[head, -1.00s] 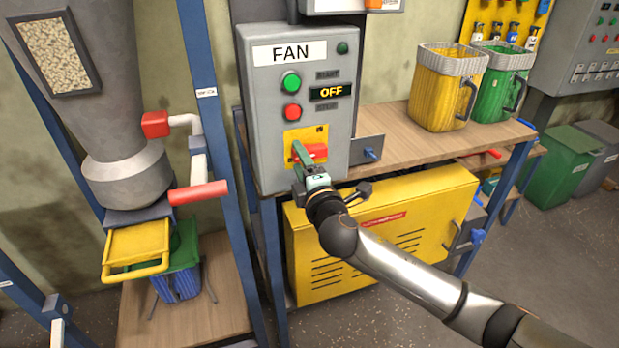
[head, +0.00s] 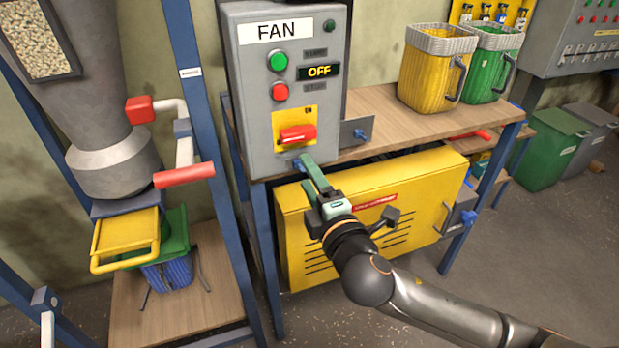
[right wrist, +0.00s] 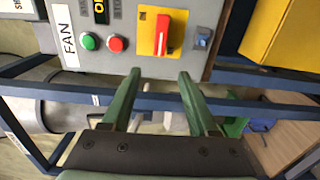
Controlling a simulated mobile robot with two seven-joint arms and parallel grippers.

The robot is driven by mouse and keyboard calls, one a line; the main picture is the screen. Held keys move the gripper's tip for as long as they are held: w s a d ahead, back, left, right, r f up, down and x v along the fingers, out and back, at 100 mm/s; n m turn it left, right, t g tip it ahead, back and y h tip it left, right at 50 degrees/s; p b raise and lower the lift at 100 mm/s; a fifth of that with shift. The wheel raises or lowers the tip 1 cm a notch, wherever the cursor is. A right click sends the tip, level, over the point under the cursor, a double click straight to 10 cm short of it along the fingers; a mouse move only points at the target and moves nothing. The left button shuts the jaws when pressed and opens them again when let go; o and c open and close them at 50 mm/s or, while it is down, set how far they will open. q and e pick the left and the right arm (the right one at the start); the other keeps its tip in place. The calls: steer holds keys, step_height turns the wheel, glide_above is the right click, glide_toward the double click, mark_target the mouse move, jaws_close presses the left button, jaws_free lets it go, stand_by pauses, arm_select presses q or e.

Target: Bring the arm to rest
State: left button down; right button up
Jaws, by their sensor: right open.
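My right gripper (head: 308,170) is in the head view, just below the lower edge of the grey FAN control box (head: 257,105). In the right wrist view its two green fingers (right wrist: 160,78) are apart with nothing between them. The red rotary switch (head: 297,135) on its yellow plate stands above the fingers, clear of them; it also shows in the right wrist view (right wrist: 162,33). The box display (head: 319,71) reads OFF. My left gripper is not in view.
A yellow cabinet (head: 430,185) sits under the wooden bench (head: 375,110), behind my right arm. A yellow bin (head: 428,75) and a green bin (head: 485,70) stand on the bench. A hopper (head: 85,100) with a yellow slide gate (head: 128,233) is at left. Floor at lower right is open.

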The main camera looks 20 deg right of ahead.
steer(key=s+a+f+m+g+y, duration=0.1)
steer(key=s+f+m+g, duration=0.25)
steer(key=f, duration=0.75)
steer(key=s+f+m+g+y, duration=0.15)
steer(key=s+f+m, duration=0.25)
steer(key=f, duration=0.7)
steer(key=s+d+f+m+g, duration=0.2)
steer(key=s+f+m+g, duration=0.1)
steer(key=s+f+m, duration=0.6)
steer(key=s+f, duration=0.4)
steer(key=s, duration=0.1)
steer(key=shift+f+g+h, duration=0.2)
steer(key=shift+g+h, duration=0.1)
steer(key=shift+h, duration=0.05)
steer(key=shift+s, duration=0.1)
steer(key=shift+c, duration=0.8)
steer(key=shift+s+d, duration=0.1)
steer(key=shift+d, duration=0.1)
